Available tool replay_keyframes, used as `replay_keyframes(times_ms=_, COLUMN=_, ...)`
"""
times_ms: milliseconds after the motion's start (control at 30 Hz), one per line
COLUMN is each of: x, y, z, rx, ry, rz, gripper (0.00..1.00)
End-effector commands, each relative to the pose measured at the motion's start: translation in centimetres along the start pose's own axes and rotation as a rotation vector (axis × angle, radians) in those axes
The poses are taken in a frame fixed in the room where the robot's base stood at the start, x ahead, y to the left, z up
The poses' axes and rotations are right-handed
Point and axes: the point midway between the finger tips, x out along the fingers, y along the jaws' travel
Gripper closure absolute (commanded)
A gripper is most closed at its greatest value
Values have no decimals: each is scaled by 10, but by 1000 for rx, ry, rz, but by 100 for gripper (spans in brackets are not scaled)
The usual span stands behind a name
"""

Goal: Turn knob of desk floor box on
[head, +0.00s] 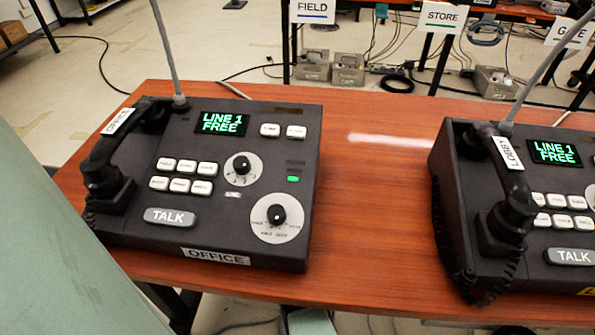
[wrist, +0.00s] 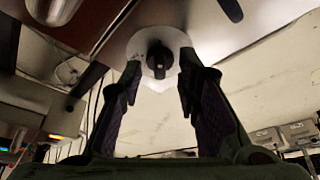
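In the wrist view a small black knob (wrist: 158,62) sits on a round white plate (wrist: 143,45) under a dark reddish surface. I cannot tell for sure which device it belongs to. My gripper (wrist: 160,76) is open, with one dark finger on each side of the knob; the fingers look apart from it. Grey floor boxes (head: 313,66), (head: 347,69), (head: 493,82) stand on the floor behind the table in the head view. My gripper does not show in the head view.
Two dark paging phones stand on the wooden table (head: 370,190): one labelled OFFICE (head: 140,230), one labelled LOBBY (head: 515,235). Both screens read LINE 1 FREE. The OFFICE phone has two round dials. Signs FIELD (head: 312,11) and STORE (head: 441,17) hang behind. Cables lie on the floor.

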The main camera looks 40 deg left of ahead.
Motion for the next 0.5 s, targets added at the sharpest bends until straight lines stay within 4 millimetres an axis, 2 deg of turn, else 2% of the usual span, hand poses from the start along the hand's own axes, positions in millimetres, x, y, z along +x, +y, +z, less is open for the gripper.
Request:
replay_keyframes(times_ms=167, x=-1, y=0, z=0, rx=0, ry=0, rz=0, gripper=70)
replay_keyframes(times_ms=267, x=-8, y=-1, z=0, rx=-1, ry=1, rz=-3, gripper=70)
replay_keyframes(times_ms=367, x=-23, y=-1, z=0, rx=-1, ry=2, rz=-4, gripper=70)
replay_keyframes(times_ms=500, x=-54, y=-2, z=0, rx=0, ry=2, rz=-5, gripper=70)
